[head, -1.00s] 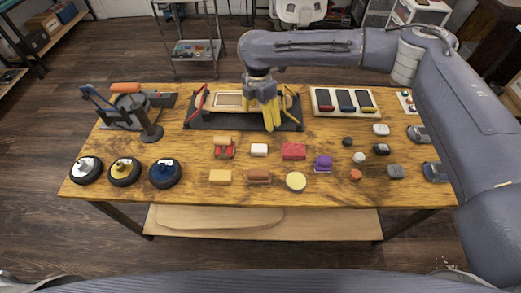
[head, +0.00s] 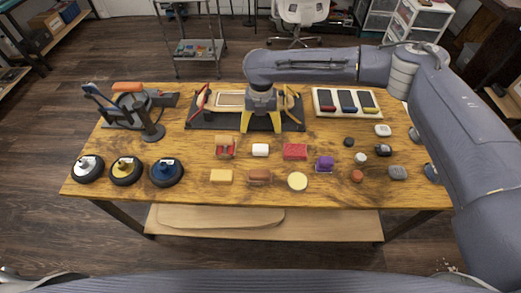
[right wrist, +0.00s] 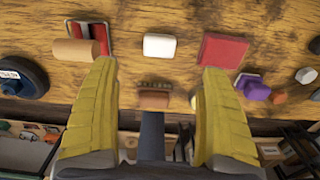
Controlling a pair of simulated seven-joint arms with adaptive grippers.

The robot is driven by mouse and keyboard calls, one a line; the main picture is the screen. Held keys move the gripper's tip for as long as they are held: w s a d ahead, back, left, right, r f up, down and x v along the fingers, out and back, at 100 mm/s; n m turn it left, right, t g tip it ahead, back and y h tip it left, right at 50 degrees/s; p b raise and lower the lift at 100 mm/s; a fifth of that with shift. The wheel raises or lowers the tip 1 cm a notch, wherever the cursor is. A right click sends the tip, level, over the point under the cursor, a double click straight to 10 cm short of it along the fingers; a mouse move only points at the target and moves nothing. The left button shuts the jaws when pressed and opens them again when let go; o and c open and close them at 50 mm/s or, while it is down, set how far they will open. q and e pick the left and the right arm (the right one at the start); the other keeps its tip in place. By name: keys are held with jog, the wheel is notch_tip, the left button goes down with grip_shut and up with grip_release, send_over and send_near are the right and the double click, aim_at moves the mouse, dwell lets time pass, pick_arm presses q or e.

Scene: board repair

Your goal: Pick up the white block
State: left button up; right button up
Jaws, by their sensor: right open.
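The white block (head: 260,150) lies on the wooden table, in the row between a tan and red item and a red block. It also shows in the right wrist view (right wrist: 159,46), at the top middle, ahead of the fingers and between their lines. My right gripper (head: 261,128) has yellow fingers and points down, just behind the white block in the head view. In the right wrist view my right gripper (right wrist: 158,85) is open, with nothing between its fingers. The white block is apart from both fingers. My left gripper is not in view.
A red block (head: 295,151) lies right of the white block, and a tan roller over a red piece (head: 225,147) lies left. A brown brush (head: 259,176) lies in front. A black mat with a board (head: 204,123) lies behind.

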aim_at(261, 147)
notch_tip(261, 147, down, 8)
jog(key=shift+r, duration=0.2)
jog(key=shift+s+f, duration=0.2)
jog(key=shift+f, duration=2.45)
jog(key=c, duration=1.3)
